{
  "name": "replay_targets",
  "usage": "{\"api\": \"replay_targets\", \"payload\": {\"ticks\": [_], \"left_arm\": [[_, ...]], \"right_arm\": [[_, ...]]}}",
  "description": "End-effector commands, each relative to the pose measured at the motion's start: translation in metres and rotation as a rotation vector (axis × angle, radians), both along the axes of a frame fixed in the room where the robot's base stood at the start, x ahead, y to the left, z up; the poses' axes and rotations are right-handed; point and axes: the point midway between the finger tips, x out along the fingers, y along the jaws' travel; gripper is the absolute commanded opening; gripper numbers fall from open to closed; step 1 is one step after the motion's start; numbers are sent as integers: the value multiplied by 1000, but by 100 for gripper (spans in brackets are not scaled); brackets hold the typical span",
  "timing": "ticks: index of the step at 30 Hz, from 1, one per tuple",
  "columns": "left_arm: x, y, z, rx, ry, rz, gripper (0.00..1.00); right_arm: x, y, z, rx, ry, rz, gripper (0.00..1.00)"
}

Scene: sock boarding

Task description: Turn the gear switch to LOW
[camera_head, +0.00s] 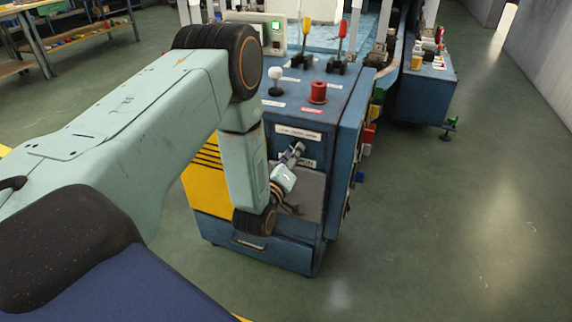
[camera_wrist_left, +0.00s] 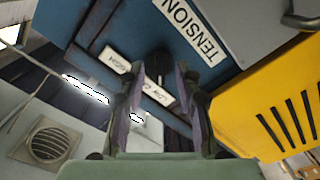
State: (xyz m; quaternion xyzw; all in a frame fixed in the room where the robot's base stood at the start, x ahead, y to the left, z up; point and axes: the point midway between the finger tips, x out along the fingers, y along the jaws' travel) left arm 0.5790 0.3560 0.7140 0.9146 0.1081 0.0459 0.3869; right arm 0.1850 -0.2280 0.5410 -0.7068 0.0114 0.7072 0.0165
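The gear switch is a small black knob (camera_wrist_left: 158,68) on the blue machine front, seen in the left wrist view. White labels sit beside it, one reading like HIGH (camera_wrist_left: 117,62) and one starting with LOW (camera_wrist_left: 148,92), partly covered by a finger. My left gripper (camera_wrist_left: 157,80) is open, with one finger on each side of the knob; I cannot tell whether they touch it. My right gripper is not in view.
A TENSION label (camera_wrist_left: 192,28) and a yellow striped panel (camera_wrist_left: 285,105) lie near the knob. On the cabinet top stand a red button (camera_head: 318,92), a white-knobbed lever (camera_head: 275,80), and yellow and red levers (camera_head: 342,45). The floor at right is clear.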

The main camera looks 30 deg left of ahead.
Motion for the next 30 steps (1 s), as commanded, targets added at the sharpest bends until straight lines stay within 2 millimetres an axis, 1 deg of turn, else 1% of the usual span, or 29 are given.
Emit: {"api": "replay_targets", "payload": {"ticks": [5, 12, 16, 21, 30], "left_arm": [[-29, -7, -1, -1, 6, 1, 34], [-78, -18, -2, -2, 8, 1, 34], [-97, -23, -1, -1, 5, -1, 34], [-110, -26, -1, -1, 4, -1, 34], [-112, -27, 0, 0, 2, -1, 34]], "right_arm": [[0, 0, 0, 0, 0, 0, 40], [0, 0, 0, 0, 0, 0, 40], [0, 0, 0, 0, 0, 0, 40], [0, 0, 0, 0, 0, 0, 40], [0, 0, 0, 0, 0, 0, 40]]}}
